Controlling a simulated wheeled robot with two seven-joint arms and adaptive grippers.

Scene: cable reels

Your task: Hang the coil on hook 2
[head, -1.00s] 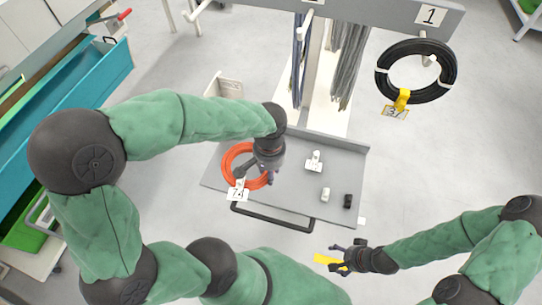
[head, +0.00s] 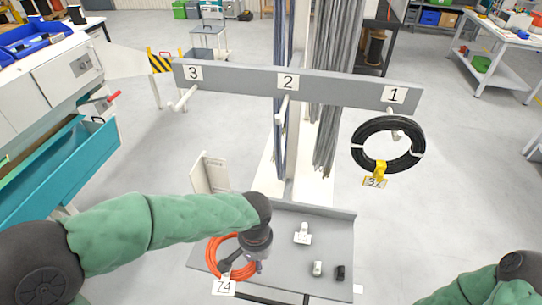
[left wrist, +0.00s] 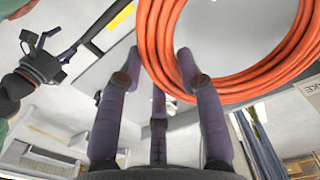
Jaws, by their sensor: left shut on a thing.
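The orange coil (head: 212,252) is at the left of the grey tray in the head view, with a white tag marked 74 (head: 224,287) at its front. My left gripper (head: 248,270) is shut on its right side. In the left wrist view the coil (left wrist: 240,91) passes between the fingers of the left gripper (left wrist: 160,65). I cannot tell whether it touches the tray. Hook 2 (head: 283,110) is bare under its number plate (head: 288,82). My right gripper (left wrist: 45,52) shows at the left of the wrist view, fingers apart and empty; it is outside the head view.
A black coil (head: 360,150) with a yellow-clipped tag hangs on hook 1 (head: 393,125). Hook 3 (head: 184,98) is bare. Grey cables (head: 333,90) hang behind the rail (head: 340,88). The tray (head: 335,235) also holds a small white tagged item (head: 303,232) and small white and black pieces.

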